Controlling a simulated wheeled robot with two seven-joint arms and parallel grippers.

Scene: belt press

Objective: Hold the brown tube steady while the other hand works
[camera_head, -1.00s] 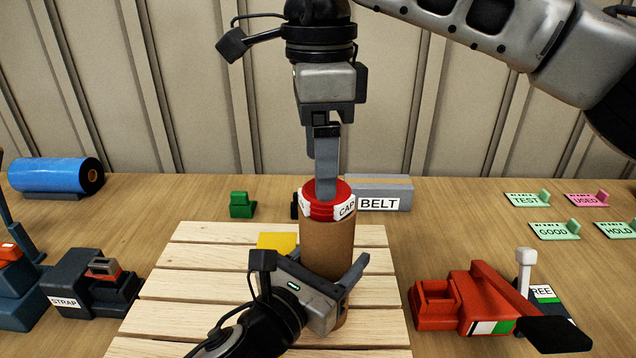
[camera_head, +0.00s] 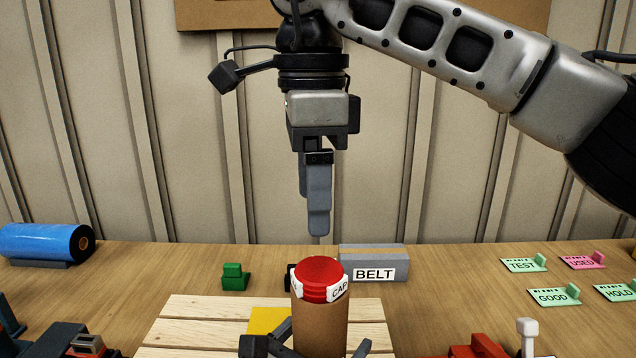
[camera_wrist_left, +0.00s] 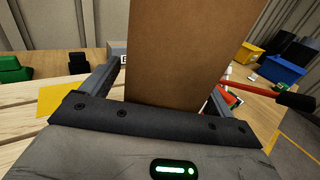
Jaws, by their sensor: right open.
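The brown tube (camera_head: 320,327) stands upright on the slatted wooden board (camera_head: 190,322). A red cap (camera_head: 319,272) with white "CAP" labels sits on its top. My right gripper (camera_head: 318,232) points down above the cap, open and empty, with clear space under its fingertips. My left gripper (camera_wrist_left: 165,80) has one finger on each side of the tube in the left wrist view. A thin gap shows beside the left finger, and I cannot tell whether the fingers press on the tube. The tube's foot is hidden.
A grey "BELT" box (camera_head: 373,262) stands behind the tube. A green block (camera_head: 235,278) and a blue roll (camera_head: 42,243) lie to the left, a yellow piece (camera_head: 268,320) beside the tube. Label stands (camera_head: 554,295) are at right. Red equipment (camera_head: 477,347) is at the lower right.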

